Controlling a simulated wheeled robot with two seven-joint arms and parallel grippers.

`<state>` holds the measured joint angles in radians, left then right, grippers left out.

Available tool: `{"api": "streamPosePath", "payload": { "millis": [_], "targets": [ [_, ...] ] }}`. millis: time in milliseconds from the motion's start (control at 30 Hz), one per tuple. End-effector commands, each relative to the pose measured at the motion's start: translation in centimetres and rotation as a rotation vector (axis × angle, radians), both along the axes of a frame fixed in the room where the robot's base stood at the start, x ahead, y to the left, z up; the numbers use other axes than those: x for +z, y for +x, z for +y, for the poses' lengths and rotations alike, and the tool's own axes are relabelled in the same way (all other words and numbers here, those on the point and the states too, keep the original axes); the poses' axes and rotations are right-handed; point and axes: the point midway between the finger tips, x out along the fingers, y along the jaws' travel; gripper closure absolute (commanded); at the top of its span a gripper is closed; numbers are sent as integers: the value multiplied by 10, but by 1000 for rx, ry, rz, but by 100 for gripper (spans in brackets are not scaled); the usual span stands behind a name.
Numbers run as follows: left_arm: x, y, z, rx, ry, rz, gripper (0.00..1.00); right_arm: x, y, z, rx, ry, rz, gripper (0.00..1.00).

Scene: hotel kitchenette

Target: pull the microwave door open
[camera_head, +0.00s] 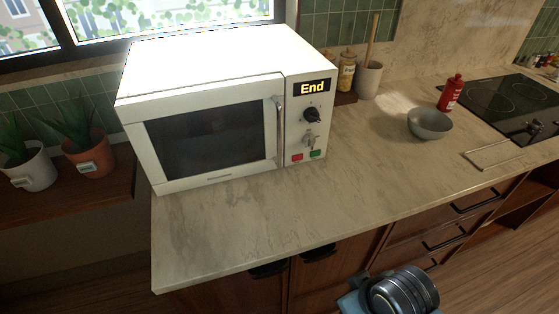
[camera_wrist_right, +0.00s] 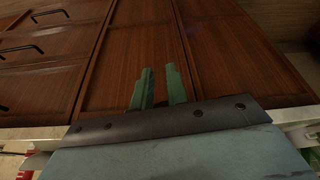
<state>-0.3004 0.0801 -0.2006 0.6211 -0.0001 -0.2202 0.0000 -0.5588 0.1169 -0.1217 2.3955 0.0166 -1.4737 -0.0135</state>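The white microwave (camera_head: 210,60) stands on the counter at centre left in the head view. Its door (camera_head: 205,140) with the dark window is closed. The upright silver door handle (camera_head: 279,130) is at the door's right edge, beside the control panel (camera_head: 309,120), whose display reads "End". My right arm shows at the bottom of the head view, low in front of the counter and away from the microwave. In the right wrist view, my right gripper (camera_wrist_right: 160,88) has a gap between its green fingers, with nothing between them. My left gripper is in neither view.
A grey bowl (camera_head: 430,123), a red bottle (camera_head: 451,93) and a dark hob (camera_head: 505,103) are to the right. A jar (camera_head: 347,72) and a utensil pot (camera_head: 369,80) stand behind. Potted plants (camera_head: 88,155) are at left. The counter (camera_head: 300,205) before the microwave is clear.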

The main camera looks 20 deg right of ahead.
Motion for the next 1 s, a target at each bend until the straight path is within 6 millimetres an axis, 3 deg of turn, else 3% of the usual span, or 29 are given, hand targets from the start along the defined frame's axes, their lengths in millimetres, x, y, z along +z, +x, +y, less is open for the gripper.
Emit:
{"api": "streamPosePath", "payload": {
  "millis": [33,367,600,800,1000],
  "targets": [
    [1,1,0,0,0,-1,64,21,16,5,19,27,-86,85],
    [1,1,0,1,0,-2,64,69,101,31,98,154,-518,85],
    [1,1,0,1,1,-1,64,133,162,38,98,238,-930,85],
    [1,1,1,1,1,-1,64,171,182,32,65,265,-1149,85],
    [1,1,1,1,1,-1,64,179,196,32,54,269,-1194,85]
  ]
}}
